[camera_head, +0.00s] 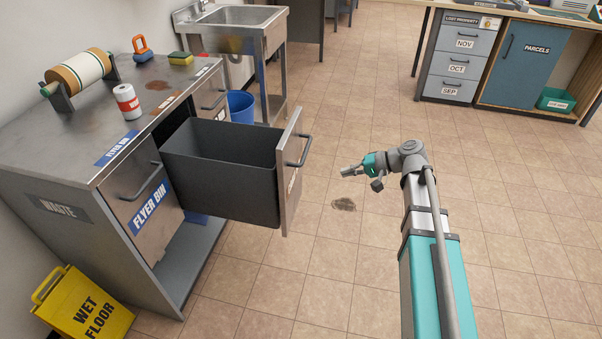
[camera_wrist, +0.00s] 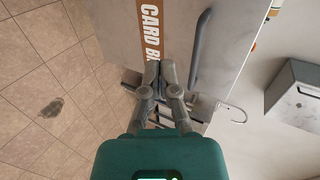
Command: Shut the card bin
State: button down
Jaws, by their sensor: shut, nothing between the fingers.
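The card bin (camera_head: 222,172) is a dark grey pull-out bin, drawn far out of the metal cabinet and empty as far as I see. Its grey front panel (camera_head: 289,185) has a bar handle (camera_head: 302,150). In the wrist view the panel (camera_wrist: 185,30) shows the partly hidden label "CARD B…" beside the handle (camera_wrist: 212,50). My gripper (camera_head: 345,171) is to the right of the panel in the head view, with a gap between them. In the wrist view the fingertips (camera_wrist: 153,75) are together and empty, overlapping the panel's picture near the label.
The flyer bin front (camera_head: 142,200) is flush in the cabinet (camera_head: 55,160). A yellow wet-floor sign (camera_head: 82,305) stands at the lower left. A blue bucket (camera_head: 241,106) is behind the open bin, near the sink (camera_head: 235,17). Open tiled floor lies right of the panel.

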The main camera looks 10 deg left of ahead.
aim_at(293, 158)
jog(key=w+a+f+t+y+b, duration=0.1)
jog(key=w+f+y+b, duration=0.2)
jog(key=b, duration=0.8)
jog(key=w+y, duration=0.2)
jog(key=w, duration=0.1)
jog(key=shift+w+f+y, duration=0.15)
jog(key=shift+f+y, duration=0.15)
jog(key=shift+f, duration=0.05)
jog(key=shift+a, duration=0.1)
jog(key=shift+w+a, duration=0.2)
jog(key=shift+a, duration=2.1)
jog(key=shift+w+a, duration=0.15)
jog(key=shift+a, duration=2.15)
jog(key=shift+w+a, duration=0.2)
jog(key=shift+a, duration=2.1)
